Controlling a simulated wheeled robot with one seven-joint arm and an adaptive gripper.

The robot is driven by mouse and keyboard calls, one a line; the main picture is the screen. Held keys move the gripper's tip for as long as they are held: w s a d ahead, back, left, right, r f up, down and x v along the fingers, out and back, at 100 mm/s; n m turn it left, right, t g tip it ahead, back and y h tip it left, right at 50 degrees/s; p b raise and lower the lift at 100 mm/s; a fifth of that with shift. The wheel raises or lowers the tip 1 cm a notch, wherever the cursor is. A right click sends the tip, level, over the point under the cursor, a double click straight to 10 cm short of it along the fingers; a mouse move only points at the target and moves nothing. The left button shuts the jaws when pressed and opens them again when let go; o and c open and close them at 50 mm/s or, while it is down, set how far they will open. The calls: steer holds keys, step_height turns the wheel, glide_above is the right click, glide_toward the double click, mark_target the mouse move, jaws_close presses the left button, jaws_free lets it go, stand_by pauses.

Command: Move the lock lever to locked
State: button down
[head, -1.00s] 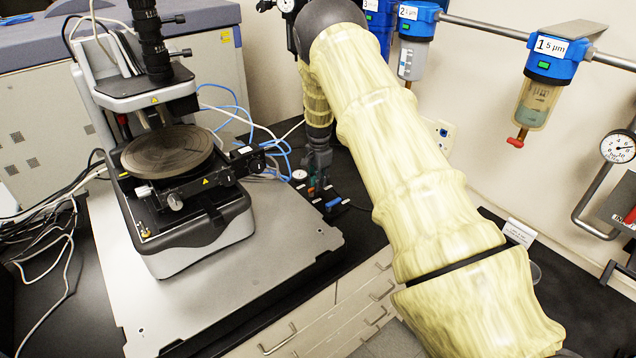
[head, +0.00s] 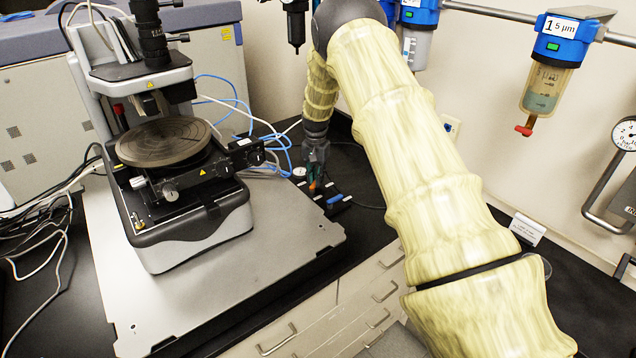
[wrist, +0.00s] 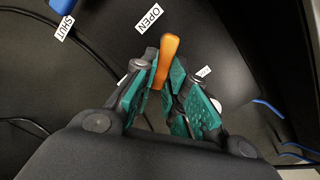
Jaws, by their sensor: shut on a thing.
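My gripper (head: 315,165) reaches down to a small dark panel behind and to the right of the profiler. In the wrist view its teal-padded fingers (wrist: 163,80) are shut on an orange lever (wrist: 168,52), whose tip sticks out beyond the fingertips. The lever appears as a small orange spot in the head view (head: 313,187). Small labels beside the fingers are partly hidden, so I cannot read the lever's locked mark. The lever's base is hidden by the fingers.
The profiler's round stage (head: 163,142) stands left. Blue tubes (head: 245,110) run behind. Filter bowls (head: 548,75) hang at right.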

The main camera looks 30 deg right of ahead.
steer(key=n, duration=0.1)
steer(key=n+b, duration=0.1)
steer(key=n, duration=0.1)
steer(key=shift+w+a+f, duration=0.1)
steer(key=shift+a+f, duration=0.15)
steer(key=shift+f, duration=0.15)
steer(key=n, duration=0.1)
steer(key=n+b, duration=0.1)
steer(key=n, duration=0.1)
steer(key=shift+w+a+n+b, duration=0.3)
steer(key=shift+a+b, duration=0.05)
steer(key=shift+a, duration=0.05)
steer(key=shift+w+a+r+n+b, duration=0.1)
steer(key=shift+a+n+b, duration=0.15)
steer(key=shift+n, duration=0.7)
steer(key=shift+s+a+n+b, duration=0.1)
steer(key=shift+a+n+b, duration=0.15)
steer(key=shift+n, duration=0.65)
steer(key=shift+w+a+r+n+b, duration=0.15)
steer(key=shift+a+n, duration=0.15)
steer(key=shift+n, duration=0.65)
steer(key=shift+f, duration=0.1)
steer(key=c, duration=1.4)
jaws_free()
steer(key=shift+w, duration=0.1)
steer(key=shift+c, duration=0.2)
steer(key=shift+r, duration=0.2)
step_height(320, 180, up, 12)
